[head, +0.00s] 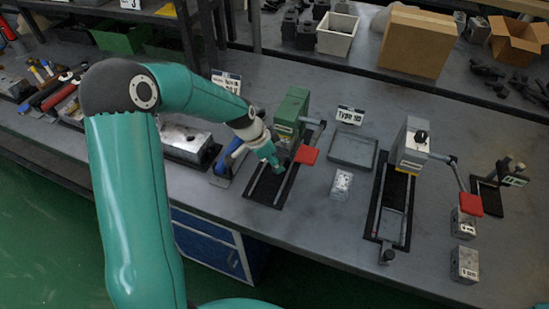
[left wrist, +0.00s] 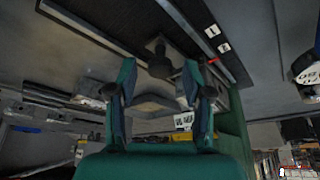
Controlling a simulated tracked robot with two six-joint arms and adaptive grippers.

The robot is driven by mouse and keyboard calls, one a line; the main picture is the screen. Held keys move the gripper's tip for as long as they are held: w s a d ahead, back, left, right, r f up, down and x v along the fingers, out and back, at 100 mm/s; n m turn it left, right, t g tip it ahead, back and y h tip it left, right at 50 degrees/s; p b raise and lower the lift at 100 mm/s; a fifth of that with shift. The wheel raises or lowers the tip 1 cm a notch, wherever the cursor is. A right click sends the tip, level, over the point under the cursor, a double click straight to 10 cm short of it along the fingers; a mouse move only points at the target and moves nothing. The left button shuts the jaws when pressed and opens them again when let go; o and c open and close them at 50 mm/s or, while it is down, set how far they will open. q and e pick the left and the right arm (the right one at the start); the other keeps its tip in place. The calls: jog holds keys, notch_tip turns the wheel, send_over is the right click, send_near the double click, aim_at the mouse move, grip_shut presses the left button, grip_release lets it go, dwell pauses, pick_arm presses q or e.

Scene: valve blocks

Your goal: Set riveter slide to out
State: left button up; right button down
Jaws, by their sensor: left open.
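A green press-like device (head: 292,112) with a red-ended lever stands on the bench, with a dark slide track (head: 262,190) running from its foot toward the bench's front edge. My left gripper (head: 268,154) is at this device, over the inner part of the track, and hides part of it. In the left wrist view my left gripper (left wrist: 158,80) is open, its two fingers apart. A black knob (left wrist: 159,62) on the slide shows beyond and between the fingertips; I cannot tell whether they touch it. My right gripper is not in view.
A grey device (head: 410,145) with its own track and front knob (head: 388,256) stands to the right. A shallow grey tray (head: 353,149) and a small metal block (head: 341,184) lie between the devices. A blue-handled tool (head: 229,158) is close left of the gripper.

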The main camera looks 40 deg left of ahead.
pick_arm(q)
jog(key=shift+f, duration=0.2)
grip_shut()
jog(key=shift+d, duration=0.1)
